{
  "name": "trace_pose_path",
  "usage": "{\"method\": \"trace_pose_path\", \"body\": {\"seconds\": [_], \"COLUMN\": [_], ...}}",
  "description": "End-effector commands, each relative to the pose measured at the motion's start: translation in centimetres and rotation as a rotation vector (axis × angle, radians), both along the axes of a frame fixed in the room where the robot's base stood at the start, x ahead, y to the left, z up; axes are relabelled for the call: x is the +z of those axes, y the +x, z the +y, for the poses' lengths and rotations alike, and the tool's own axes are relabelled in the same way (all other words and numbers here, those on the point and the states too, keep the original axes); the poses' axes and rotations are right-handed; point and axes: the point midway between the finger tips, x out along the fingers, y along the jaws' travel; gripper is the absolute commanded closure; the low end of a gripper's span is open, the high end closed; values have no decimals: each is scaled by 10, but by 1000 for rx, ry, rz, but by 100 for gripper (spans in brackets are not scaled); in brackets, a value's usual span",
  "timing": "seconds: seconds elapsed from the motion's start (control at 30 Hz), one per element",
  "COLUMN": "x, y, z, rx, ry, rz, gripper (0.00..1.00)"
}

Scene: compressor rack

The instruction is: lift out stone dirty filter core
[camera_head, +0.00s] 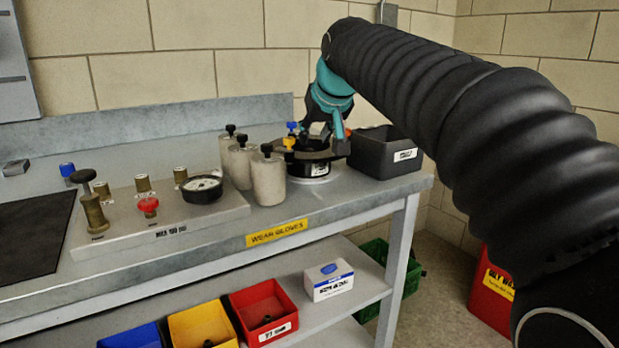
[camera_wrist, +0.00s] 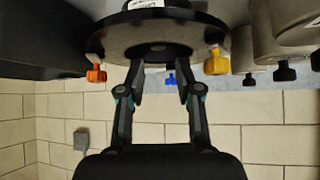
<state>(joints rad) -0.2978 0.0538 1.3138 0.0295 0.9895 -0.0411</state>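Three stone-coloured cylindrical cores with black knobs stand on the bench in the head view; the front one (camera_head: 268,180) is nearest the edge. Right of them is a round black housing (camera_head: 312,167) with blue, yellow and orange clamp knobs. My gripper (camera_head: 325,135) is over this housing, pointing down. In the wrist view the housing (camera_wrist: 120,35) fills the top, and my gripper (camera_wrist: 160,75) has its fingertips apart, close to its dark centre. The blue knob shows through the gap. I cannot tell if the fingertips touch anything. No core inside the housing is visible.
A black open bin (camera_head: 375,160) stands close right of the housing. A grey manifold plate (camera_head: 150,222) with a gauge (camera_head: 202,188) and valves lies to the left. The lower shelf holds a red bin (camera_head: 263,308), a yellow bin (camera_head: 203,325) and a white box (camera_head: 328,280).

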Motion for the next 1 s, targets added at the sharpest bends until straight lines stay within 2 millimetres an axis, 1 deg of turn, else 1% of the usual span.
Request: {"method": "trace_pose_path", "body": {"seconds": [0.03,0.1,0.37,0.6,0.7,0.93,0.97,1.0], "x": [-5,-9,-18,-40,-46,-47,-47,-47], "y": [4,8,17,41,46,48,48,48], "z": [1,3,5,12,14,14,14,14], "rx": [0,0,0,0,0,0,0,0], "ry": [-1,0,-1,-1,0,0,0,0], "rz": [2,0,2,2,1,-1,-1,0], "gripper": [65,65,65,65,65,65,73,83]}}
